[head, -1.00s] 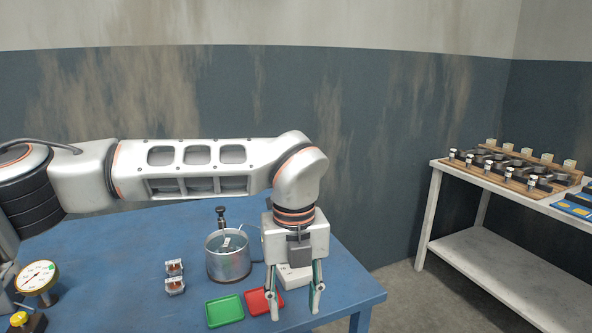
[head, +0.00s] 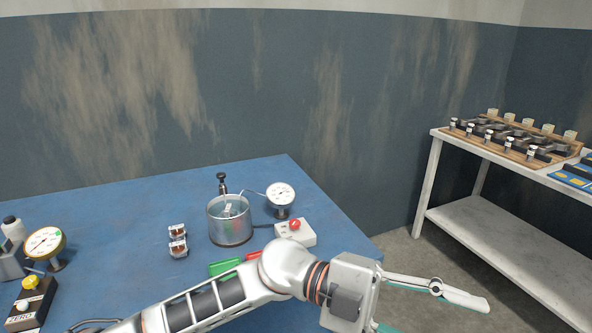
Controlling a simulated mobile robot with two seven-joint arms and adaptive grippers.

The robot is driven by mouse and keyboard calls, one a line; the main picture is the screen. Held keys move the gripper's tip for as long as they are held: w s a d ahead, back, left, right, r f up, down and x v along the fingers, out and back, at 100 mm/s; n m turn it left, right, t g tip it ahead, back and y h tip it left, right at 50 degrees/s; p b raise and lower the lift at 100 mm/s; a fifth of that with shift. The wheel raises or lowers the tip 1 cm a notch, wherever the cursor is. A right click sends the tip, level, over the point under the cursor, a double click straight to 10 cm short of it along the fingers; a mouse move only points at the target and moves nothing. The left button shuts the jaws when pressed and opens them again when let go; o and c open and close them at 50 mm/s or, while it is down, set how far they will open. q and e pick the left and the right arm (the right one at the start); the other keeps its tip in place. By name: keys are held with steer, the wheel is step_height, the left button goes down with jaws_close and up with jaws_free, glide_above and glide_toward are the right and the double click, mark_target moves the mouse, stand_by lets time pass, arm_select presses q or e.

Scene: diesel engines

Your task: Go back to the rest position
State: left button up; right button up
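My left gripper (head: 432,305) is at the lower middle right, past the blue table's right front edge. Its arm comes in from the bottom left. One finger reaches out to the right and the other shows only partly at the bottom edge; the fingers stand well apart with nothing between them. My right gripper is not in view. The blue table (head: 110,215) lies below and behind the arm.
A metal pot (head: 230,222), a gauge (head: 281,195), a white box with a red button (head: 295,233), and two small jars (head: 178,241) stand on the table. Green (head: 222,267) and red (head: 252,256) trays are partly hidden by my arm. A white shelf table (head: 500,220) stands right.

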arm_select(q)
steer(key=w+a+n+t+h, duration=0.5)
steer(key=w+n+t+h, duration=0.2)
steer(key=w+n+t, duration=0.4)
steer(key=w+a+f+n+t+y, duration=0.7)
steer(key=a+f+n+t+y, duration=0.1)
steer(key=a+f+n+t, duration=0.5)
steer(key=s+a+f+n+y, duration=0.25)
steer(key=a+f+y, duration=0.3)
steer(key=f, duration=0.35)
steer(key=s+a+f+n+y, duration=0.2)
steer(key=a+f+n+y, duration=0.3)
steer(key=f, duration=0.5)
steer(key=s+a+f+g+y, duration=0.2)
steer(key=s+a+f+g, duration=0.2)
steer(key=s+a+f, duration=0.7)
step_height(320, 180, down, 3)
steer(key=shift+s+a+r, duration=0.15)
steer(key=shift+s+a, duration=0.1)
steer(key=shift+s, duration=0.5)
